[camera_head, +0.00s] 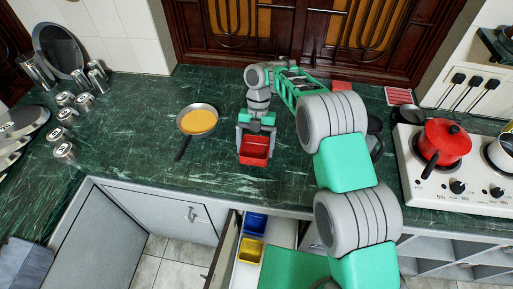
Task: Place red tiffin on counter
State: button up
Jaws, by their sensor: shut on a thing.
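The red tiffin (254,152) is a small open red box near the middle of the view. My gripper (254,136) is shut on it, with one finger at each side of the box. The tiffin appears over the dark green marble counter (220,158), close to its front part. I cannot tell whether its underside touches the counter. My arm reaches in from the lower right and hides part of the counter.
A pan with yellow contents (198,120) stands left of the tiffin. Several steel cups (66,116) are at the left. A stove (425,183) with a red pot (446,141) is at the right. Below, an open drawer (237,270) holds blue and yellow boxes (251,248).

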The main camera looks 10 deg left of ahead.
aim_at(258, 149)
jog(key=f, duration=0.1)
jog(key=w+f+p, duration=0.1)
jog(key=f, duration=0.2)
jog(key=shift+w+d+f+p, duration=0.15)
jog(key=shift+w+d+p, duration=0.1)
jog(key=shift+d+p, duration=0.1)
jog(key=shift+f+b, duration=0.3)
jog(key=shift+f, duration=0.1)
jog(key=o, duration=1.4)
jog(key=shift+a, duration=0.1)
jog(key=shift+r, duration=0.1)
